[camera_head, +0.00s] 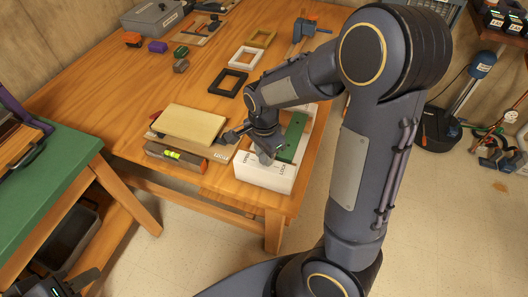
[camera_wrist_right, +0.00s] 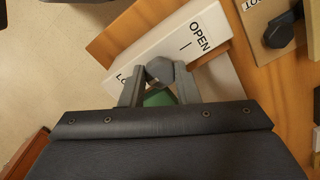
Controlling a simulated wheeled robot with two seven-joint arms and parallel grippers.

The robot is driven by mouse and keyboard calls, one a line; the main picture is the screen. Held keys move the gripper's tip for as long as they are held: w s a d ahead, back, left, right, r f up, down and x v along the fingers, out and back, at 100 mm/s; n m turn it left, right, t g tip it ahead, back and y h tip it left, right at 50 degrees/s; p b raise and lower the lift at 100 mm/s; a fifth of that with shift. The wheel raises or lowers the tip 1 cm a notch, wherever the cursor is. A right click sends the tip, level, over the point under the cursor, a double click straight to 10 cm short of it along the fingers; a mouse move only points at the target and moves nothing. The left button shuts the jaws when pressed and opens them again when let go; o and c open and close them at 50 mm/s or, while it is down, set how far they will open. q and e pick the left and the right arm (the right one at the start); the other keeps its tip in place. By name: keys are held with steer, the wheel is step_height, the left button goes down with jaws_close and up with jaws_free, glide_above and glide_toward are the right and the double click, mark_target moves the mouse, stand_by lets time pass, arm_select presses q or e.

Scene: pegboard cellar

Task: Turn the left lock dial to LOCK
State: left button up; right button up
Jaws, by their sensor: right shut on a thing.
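A white block (camera_head: 262,175) with OPEN and LOCK printed on it sits at the table's near right edge. In the right wrist view the white block (camera_wrist_right: 205,25) carries a dark grey faceted dial (camera_wrist_right: 160,70). My right gripper (camera_wrist_right: 158,88) is shut on this dial, one finger on each side. In the head view my right gripper (camera_head: 266,155) is over the block and hides the dial. In the wrist view OPEN is readable and LOCK is partly covered by a finger. The dial's pointing direction is not clear. My left gripper (camera_head: 72,284) is partly visible at the bottom left, away from the table.
A green plate (camera_head: 294,137) adjoins the white block. Beside it lie a tan box (camera_head: 190,124), a level (camera_head: 172,153) and a board with another dark knob (camera_wrist_right: 280,32). Picture frames (camera_head: 228,82) lie farther back. A green-topped bench (camera_head: 45,175) stands at left.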

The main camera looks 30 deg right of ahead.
steer(key=o, duration=1)
steer(key=shift+c, duration=0.2)
steer(key=shift+r, duration=0.1)
step_height(320, 180, up, 8)
steer(key=shift+f+p, duration=0.15)
steer(key=shift+p, duration=0.3)
steer(key=s+a+r+n+t+y, duration=0.1)
steer(key=s+r+n+t+y, duration=0.1)
steer(key=s+n, duration=0.5)
steer(key=s+a+r+n+t+y+p, duration=0.1)
steer(key=s+a+r+n+t, duration=0.1)
steer(key=s+n, duration=0.5)
step_height(320, 180, up, 2)
steer(key=s+t, duration=0.1)
steer(key=s, duration=0.1)
steer(key=shift+s+a+r+t+y, duration=0.15)
steer(key=shift+s+a+t+y, duration=0.15)
steer(key=shift+s+y, duration=0.1)
